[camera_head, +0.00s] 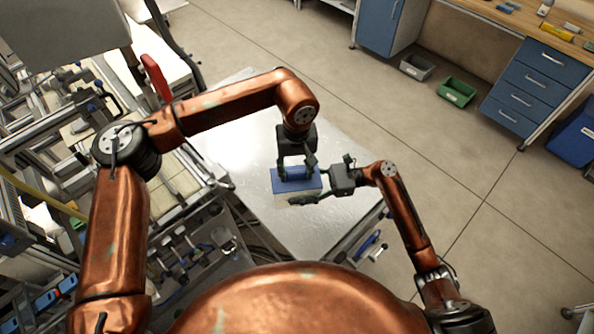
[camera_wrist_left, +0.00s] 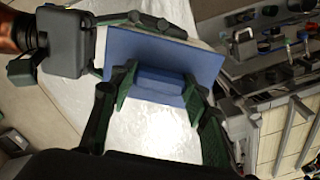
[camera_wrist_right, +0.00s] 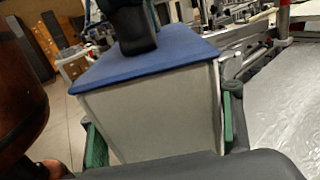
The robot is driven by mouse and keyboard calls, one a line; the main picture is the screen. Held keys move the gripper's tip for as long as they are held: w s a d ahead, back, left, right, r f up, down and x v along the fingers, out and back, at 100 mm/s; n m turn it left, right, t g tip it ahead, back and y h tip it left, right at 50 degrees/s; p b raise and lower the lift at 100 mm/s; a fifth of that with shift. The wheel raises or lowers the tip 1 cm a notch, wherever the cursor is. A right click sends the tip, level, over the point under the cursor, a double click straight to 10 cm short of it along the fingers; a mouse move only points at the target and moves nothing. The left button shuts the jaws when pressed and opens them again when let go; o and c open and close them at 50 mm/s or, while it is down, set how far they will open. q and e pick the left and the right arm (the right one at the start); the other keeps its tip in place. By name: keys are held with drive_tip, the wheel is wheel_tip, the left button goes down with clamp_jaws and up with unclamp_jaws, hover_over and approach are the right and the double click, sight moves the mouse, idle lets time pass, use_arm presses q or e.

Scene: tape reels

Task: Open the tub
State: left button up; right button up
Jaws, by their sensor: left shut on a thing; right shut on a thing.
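The tub is a pale grey box with a flat blue lid, on the metal table. The lid (camera_head: 297,181) has a raised blue block-shaped handle (camera_wrist_left: 160,86), seen in the left wrist view. My left gripper (camera_head: 297,174) comes from above and is shut on that handle, one finger at each end. My right gripper (camera_head: 318,186) comes from the right and is shut on the tub's body, with a finger on each side of the pale wall (camera_wrist_right: 155,115) in the right wrist view. The lid lies on the tub's rim there, with no clear gap visible.
The metal table (camera_head: 245,125) is otherwise mostly clear around the tub. Machine frames crowd the left side. A green bin (camera_head: 456,91) and a grey bin (camera_head: 416,67) stand on the floor, near blue drawers (camera_head: 535,85) at the upper right.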

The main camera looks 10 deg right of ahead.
sight(298, 172)
use_arm(q)
drive_tip(key=shift+s+d+f, duration=0.2)
drive_tip(key=shift+c, duration=0.2)
drive_tip(key=shift+d+r, duration=0.1)
drive_tip(key=shift+r, duration=0.7)
drive_tip(key=shift+s, duration=0.1)
drive_tip(key=shift+r, duration=0.2)
drive_tip(key=shift+r, duration=0.9)
drive_tip(key=shift+r, duration=0.1)
